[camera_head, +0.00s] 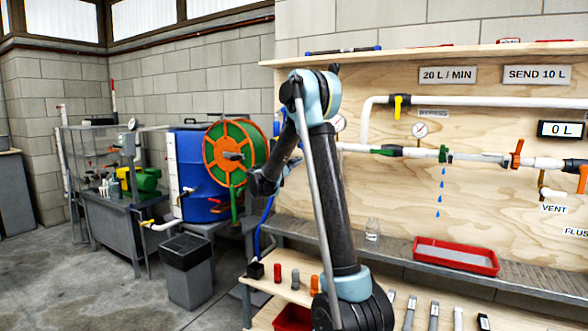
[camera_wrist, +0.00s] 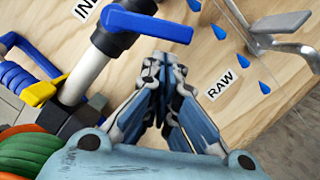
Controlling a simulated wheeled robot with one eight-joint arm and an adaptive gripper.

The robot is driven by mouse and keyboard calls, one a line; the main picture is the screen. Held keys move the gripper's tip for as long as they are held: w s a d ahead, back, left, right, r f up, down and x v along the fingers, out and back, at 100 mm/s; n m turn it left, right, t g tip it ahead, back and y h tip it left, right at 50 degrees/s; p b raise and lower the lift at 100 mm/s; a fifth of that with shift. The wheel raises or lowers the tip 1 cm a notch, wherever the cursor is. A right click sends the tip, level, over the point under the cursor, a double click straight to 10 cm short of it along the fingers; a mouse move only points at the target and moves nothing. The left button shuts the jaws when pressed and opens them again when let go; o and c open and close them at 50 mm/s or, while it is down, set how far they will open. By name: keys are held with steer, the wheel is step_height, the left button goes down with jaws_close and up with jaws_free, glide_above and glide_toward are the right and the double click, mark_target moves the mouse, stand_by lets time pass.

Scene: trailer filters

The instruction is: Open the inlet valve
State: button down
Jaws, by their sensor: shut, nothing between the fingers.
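In the wrist view a blue lever handle (camera_wrist: 150,26) is mounted on a white pipe (camera_wrist: 84,76) and points right, crosswise to the pipe. A partly cut-off label (camera_wrist: 86,9) beginning "IN" is beside it. My gripper (camera_wrist: 164,60) is shut and empty, its fingertips just below the lever in the picture; whether they touch it I cannot tell. In the head view my arm covers the board's left part, and the blue lever cannot be made out.
A yellow lever (camera_wrist: 38,91) and blue hose (camera_wrist: 27,78) are left of my fingers. A "RAW" label (camera_wrist: 222,84) and a metal tap (camera_wrist: 282,22) are to the right. The orange-green hose reel (camera_head: 232,150) stands near my arm, with a shelf and red tray (camera_head: 455,257) to the right.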

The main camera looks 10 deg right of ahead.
steer(key=shift+s+d+r, duration=0.15)
steer(key=shift+d, duration=0.05)
steer(key=s+d+r+n+t+y, duration=0.1)
steer(key=s+d+r+n+t, duration=0.1)
steer(key=n, duration=1.1)
steer(key=s+d+t, duration=0.1)
steer(key=s+d, duration=0.1)
steer(key=d, duration=0.1)
steer(key=shift+d+r+t+y, duration=0.2)
steer(key=shift+r+t+y, duration=0.1)
steer(key=shift+y, duration=0.1)
stand_by(0.5)
